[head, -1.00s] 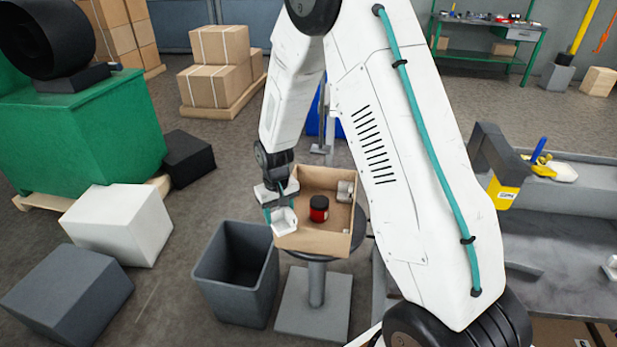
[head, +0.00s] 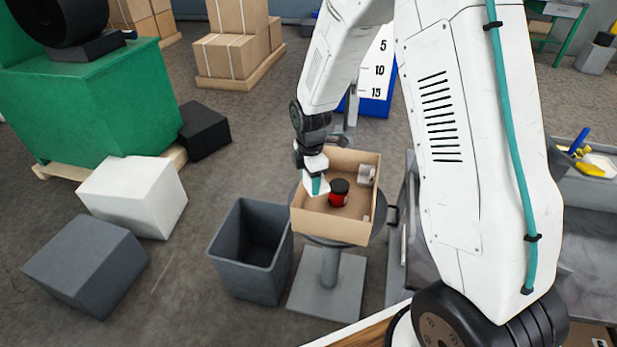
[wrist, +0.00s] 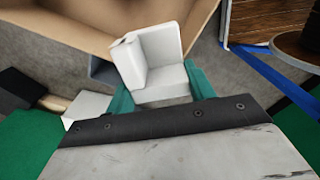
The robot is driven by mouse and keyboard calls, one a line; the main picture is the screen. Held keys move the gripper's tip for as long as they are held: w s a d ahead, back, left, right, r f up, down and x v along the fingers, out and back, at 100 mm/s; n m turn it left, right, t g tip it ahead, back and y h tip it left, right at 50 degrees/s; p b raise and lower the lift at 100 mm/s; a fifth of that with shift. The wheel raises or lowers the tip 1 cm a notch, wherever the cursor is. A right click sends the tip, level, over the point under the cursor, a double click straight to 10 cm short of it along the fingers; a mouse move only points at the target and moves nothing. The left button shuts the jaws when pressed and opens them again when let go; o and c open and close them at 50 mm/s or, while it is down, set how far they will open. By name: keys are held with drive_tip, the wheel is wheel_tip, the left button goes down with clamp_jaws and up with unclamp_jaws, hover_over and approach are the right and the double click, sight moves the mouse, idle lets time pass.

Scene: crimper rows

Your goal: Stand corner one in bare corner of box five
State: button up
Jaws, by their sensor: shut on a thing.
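My gripper (head: 315,186) is at the left side of the open cardboard box (head: 330,226), by its left wall. In the wrist view, its teal fingers (wrist: 160,92) are shut on a white corner piece (wrist: 160,50) with upright walls. In the head view the held piece is small and partly covered by the fingers. A pale corner piece (head: 366,174) stands in the box's far right corner. Another small pale piece (head: 367,218) shows at the near right corner. The far left corner is hidden by my gripper. I cannot tell whether the held piece touches the box.
A red jar with a black lid (head: 339,194) stands inside the box near its middle. The box sits on a round pedestal stand (head: 328,280). A grey open bin (head: 250,250) stands left of it. White (head: 133,195) and grey blocks (head: 87,262) lie further left.

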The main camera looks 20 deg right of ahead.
drive_tip(key=n, duration=0.3)
drive_tip(key=r+n, duration=0.1)
drive_tip(key=n, duration=0.1)
drive_tip(key=shift+s+a, duration=0.25)
drive_tip(key=shift+s, duration=0.05)
drive_tip(key=n, duration=0.5)
drive_tip(key=shift+s+a+r, duration=0.25)
drive_tip(key=shift+r, duration=0.05)
drive_tip(key=shift+f, duration=0.1)
